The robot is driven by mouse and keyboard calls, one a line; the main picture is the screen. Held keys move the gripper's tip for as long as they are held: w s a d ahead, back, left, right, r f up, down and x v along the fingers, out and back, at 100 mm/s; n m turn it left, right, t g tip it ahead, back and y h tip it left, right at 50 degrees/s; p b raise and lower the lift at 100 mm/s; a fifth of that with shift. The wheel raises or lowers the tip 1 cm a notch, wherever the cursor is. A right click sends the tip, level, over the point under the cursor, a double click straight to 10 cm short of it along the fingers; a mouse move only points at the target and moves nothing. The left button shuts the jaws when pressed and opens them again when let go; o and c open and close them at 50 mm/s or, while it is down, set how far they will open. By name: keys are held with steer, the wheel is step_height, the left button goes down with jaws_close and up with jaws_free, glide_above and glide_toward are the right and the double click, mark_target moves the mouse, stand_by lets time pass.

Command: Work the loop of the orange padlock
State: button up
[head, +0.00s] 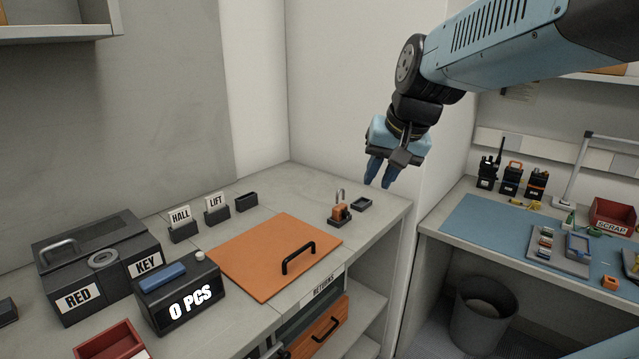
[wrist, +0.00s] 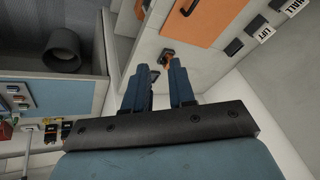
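The orange padlock (head: 340,211) sits on a dark base near the right end of the grey counter. Its grey loop (head: 340,194) stands up above the body; I cannot tell whether it is locked. In the wrist view the padlock (wrist: 167,54) shows small beyond the fingers, partly hidden. My gripper (head: 379,184) hangs in the air, above and to the right of the padlock in the head view, fingers pointing down. The wrist view shows my gripper (wrist: 157,78) with its blue fingers apart and nothing between them.
A small dark tray (head: 361,205) lies right of the padlock. An orange board (head: 258,262) with a black handle lies to the left. HALL (head: 182,226) and LIFT (head: 216,208) cards stand near the wall. A blue-matted bench (head: 484,228) with radios is at the right, beyond a gap.

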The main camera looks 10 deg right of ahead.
steer(key=w+m, duration=0.1)
steer(key=w, duration=0.1)
steer(key=w+d+m, duration=0.1)
steer(key=w, duration=0.2)
steer(key=w+m+y, duration=0.1)
steer(key=w, duration=0.2)
steer(key=shift+w+d, duration=0.1)
steer(key=shift+d, duration=0.25)
jaws_close()
steer(key=w+d+f+m+y, duration=0.1)
steer(key=w+d+m, duration=0.3)
steer(key=w, duration=0.7)
steer(key=shift+d+f+y, duration=0.3)
steer(key=shift+d+f, duration=0.2)
steer(key=shift+d, duration=0.05)
